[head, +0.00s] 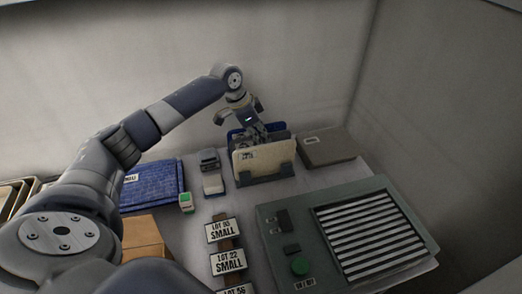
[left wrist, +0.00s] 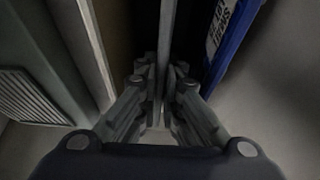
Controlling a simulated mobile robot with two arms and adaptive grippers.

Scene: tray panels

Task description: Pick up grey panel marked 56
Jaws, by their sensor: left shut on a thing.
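My left gripper (head: 252,136) reaches down into a small rack (head: 286,171) from above. In the left wrist view its fingers (left wrist: 164,95) are shut on a thin grey panel (left wrist: 164,45), seen edge-on. A cream panel (head: 262,158) stands in front of the gripper in the head view and hides the fingertips and the held panel. A blue panel (head: 277,127) stands behind. The blue panel (left wrist: 234,38) with a white label also shows in the left wrist view, right of the fingers. No 56 can be read on the held panel. My right gripper is not in view.
A grey flat box (head: 330,148) lies right of the rack. A louvred machine (head: 280,225) with a green button fills the right front. A blue folded cloth (head: 152,186), a small device (head: 211,172) and a cardboard box (head: 147,232) lie left. Lot cards (head: 224,231) lie in front.

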